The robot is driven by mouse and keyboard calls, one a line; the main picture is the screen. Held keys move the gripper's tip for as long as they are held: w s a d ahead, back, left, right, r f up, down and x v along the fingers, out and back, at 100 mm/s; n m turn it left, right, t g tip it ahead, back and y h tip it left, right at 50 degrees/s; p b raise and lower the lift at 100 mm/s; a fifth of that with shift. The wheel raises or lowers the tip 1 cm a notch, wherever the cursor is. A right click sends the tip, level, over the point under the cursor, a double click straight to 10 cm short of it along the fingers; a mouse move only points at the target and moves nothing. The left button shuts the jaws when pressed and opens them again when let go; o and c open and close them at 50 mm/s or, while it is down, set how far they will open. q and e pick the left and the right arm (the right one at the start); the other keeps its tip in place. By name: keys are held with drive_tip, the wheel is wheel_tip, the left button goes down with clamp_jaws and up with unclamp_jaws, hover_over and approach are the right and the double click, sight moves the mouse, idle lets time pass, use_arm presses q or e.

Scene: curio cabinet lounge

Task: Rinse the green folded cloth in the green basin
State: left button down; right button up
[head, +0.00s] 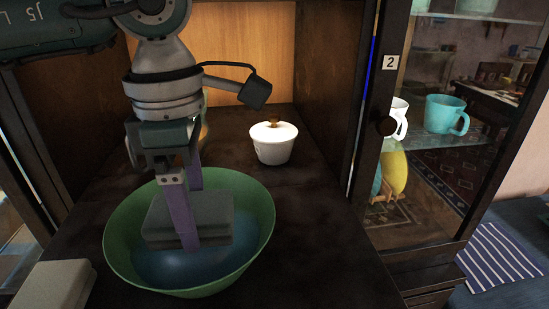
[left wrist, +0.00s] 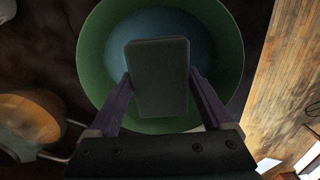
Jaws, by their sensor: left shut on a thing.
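The green basin (head: 124,256) stands on the dark cabinet shelf and holds bluish water (head: 190,268). It also shows in the left wrist view (left wrist: 97,62). The green folded cloth (head: 165,215) is a thick dark grey-green block inside the basin's outline, level, at or just above the water; I cannot tell whether it touches the water. It fills the middle of the left wrist view (left wrist: 158,75). My left gripper (head: 190,215) points down into the basin, its purple fingers shut on the cloth from both sides. My right gripper is not in view.
A white lidded pot (head: 273,145) stands behind the basin to the right. A pale block-like thing (head: 55,286) lies at the front left. A glass door (head: 430,150) stands at the right, with cups behind it. The shelf right of the basin is clear.

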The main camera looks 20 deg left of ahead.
sight(198, 229)
use_arm(q)
drive_tip(key=shift+f+b, duration=1.65)
drive_tip(key=shift+f, duration=0.2)
drive_tip(key=shift+f, duration=0.1)
drive_tip(key=shift+r+p, duration=3.15)
drive_tip(key=shift+r, duration=1.55)
wheel_tip(198, 229, up, 5)
drive_tip(key=p, duration=0.3)
